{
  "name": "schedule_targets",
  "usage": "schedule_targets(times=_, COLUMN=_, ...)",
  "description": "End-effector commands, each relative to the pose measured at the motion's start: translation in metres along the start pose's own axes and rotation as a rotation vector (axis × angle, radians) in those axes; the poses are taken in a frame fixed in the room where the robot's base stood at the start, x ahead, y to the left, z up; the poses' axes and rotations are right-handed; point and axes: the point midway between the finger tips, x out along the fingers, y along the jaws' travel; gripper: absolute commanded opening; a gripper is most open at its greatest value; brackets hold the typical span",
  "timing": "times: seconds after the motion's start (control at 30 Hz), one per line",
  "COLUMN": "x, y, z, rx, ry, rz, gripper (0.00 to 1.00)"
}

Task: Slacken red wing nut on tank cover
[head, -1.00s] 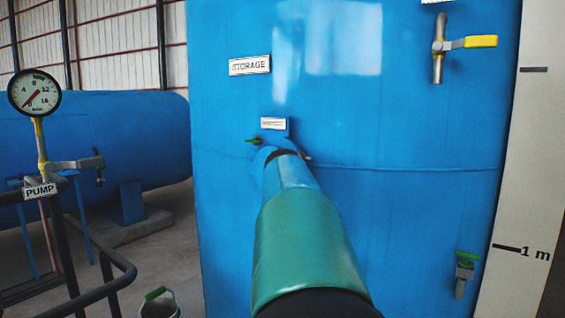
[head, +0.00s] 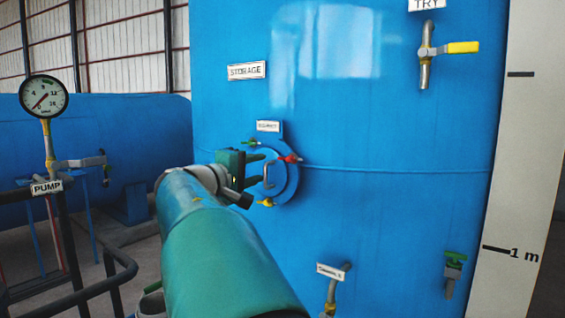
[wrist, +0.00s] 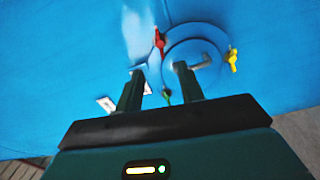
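The red wing nut (head: 290,159) sits on the right upper rim of the round blue cover (head: 287,181) on the storage tank. In the wrist view the red wing nut (wrist: 159,41) is at the cover's left upper edge, beyond my fingers. A yellow wing nut (head: 266,202) is at the cover's bottom and a green one (head: 250,142) at its top left. A grey handle (head: 267,176) is on the cover. My gripper (head: 266,169) is in front of the cover's left part. Its fingers (wrist: 159,78) are apart with nothing between them.
The blue storage tank (head: 380,230) fills the middle. A pressure gauge (head: 43,96) and black railing (head: 122,280) stand at left. A yellow-handled tap (head: 450,48) is upper right, a green-handled valve (head: 455,259) lower right, and a pipe tap (head: 331,290) below the cover.

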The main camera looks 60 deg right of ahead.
Motion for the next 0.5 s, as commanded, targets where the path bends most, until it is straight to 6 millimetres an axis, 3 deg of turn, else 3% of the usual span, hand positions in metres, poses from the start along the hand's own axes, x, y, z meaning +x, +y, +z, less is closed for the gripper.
schedule_targets(times=0.5, x=0.1, y=0.0, z=0.003, rx=-0.002, ry=-0.006, rz=0.0, gripper=0.38)
